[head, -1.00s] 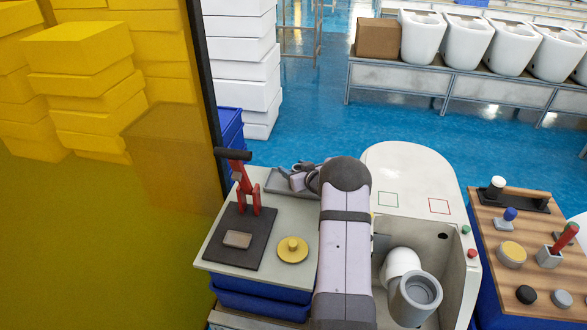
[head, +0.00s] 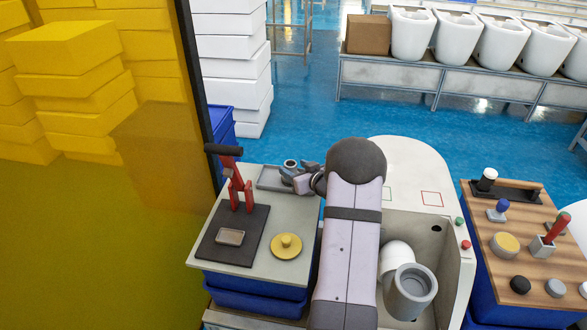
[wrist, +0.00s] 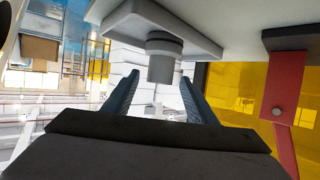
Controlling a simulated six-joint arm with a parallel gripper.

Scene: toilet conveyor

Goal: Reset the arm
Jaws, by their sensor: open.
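My gripper (head: 299,173) is open at the grey tray (head: 268,180) at the back of the left table. A small grey ring-shaped part (head: 291,165) stands on the tray by the fingertips. In the wrist view my gripper (wrist: 160,98) shows two spread dark blue fingers. There the grey part (wrist: 163,62) stands against the tray (wrist: 196,42), beyond the fingers and lined up with the gap between them. No contact with it is visible. My arm reaches across the middle of the head view.
A red toggle clamp (head: 238,192) on a black plate and a yellow disc (head: 287,245) sit on the left table. The open grey basin (head: 451,255) holds a white and grey pipe fitting (head: 409,290). A wooden board (head: 500,225) holds tools at right.

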